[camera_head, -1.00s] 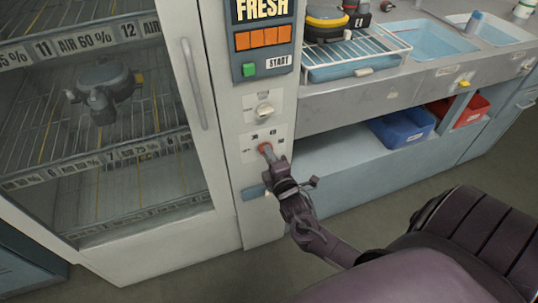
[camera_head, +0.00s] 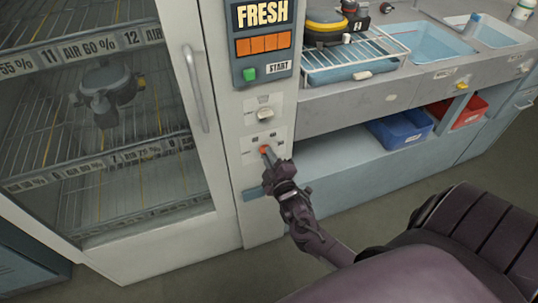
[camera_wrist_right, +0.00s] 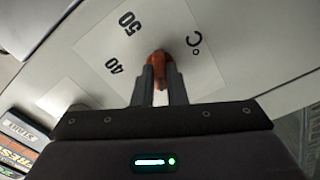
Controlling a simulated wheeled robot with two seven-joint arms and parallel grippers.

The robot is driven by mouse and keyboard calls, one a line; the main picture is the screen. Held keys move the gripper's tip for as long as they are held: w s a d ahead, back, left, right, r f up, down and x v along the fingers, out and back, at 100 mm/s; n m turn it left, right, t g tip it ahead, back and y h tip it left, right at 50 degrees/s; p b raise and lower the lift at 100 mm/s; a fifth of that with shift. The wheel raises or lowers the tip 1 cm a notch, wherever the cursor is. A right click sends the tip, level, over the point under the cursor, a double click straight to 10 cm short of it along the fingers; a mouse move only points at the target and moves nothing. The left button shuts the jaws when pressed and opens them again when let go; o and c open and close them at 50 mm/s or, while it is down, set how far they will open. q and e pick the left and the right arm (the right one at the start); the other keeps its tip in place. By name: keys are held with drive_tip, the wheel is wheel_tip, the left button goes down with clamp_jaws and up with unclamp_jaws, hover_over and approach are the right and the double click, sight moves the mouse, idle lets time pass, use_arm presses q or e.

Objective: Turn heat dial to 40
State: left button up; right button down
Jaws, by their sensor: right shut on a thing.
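The heat dial (camera_head: 263,150) is a small red-orange knob on a white plate on the cabinet's front column. It also shows in the right wrist view (camera_wrist_right: 160,60), where its plate carries the marks 40, 50 and °C. My right gripper (camera_head: 267,158) reaches the dial from below right. In the right wrist view my right gripper (camera_wrist_right: 160,85) has its two fingers on either side of the knob, shut on it. The fingers cover part of the knob, so I cannot tell which mark it points to. My left gripper is not in view.
A glass-doored cabinet (camera_head: 202,210) with a long handle (camera_head: 195,88) stands left of the dial. A second knob (camera_head: 264,114) and a FRESH panel (camera_head: 263,40) are above it. A counter with sinks (camera_head: 430,42) runs right, with blue (camera_head: 402,130) and red bins below.

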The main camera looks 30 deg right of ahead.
drive_tip(key=shift+m+p, duration=1.7)
drive_tip(key=shift+m, duration=7.3)
drive_tip(key=c, duration=1.5)
unclamp_jaws()
drive_tip(key=shift+o, duration=0.2)
drive_tip(key=v, duration=0.8)
drive_tip(key=shift+w, duration=0.1)
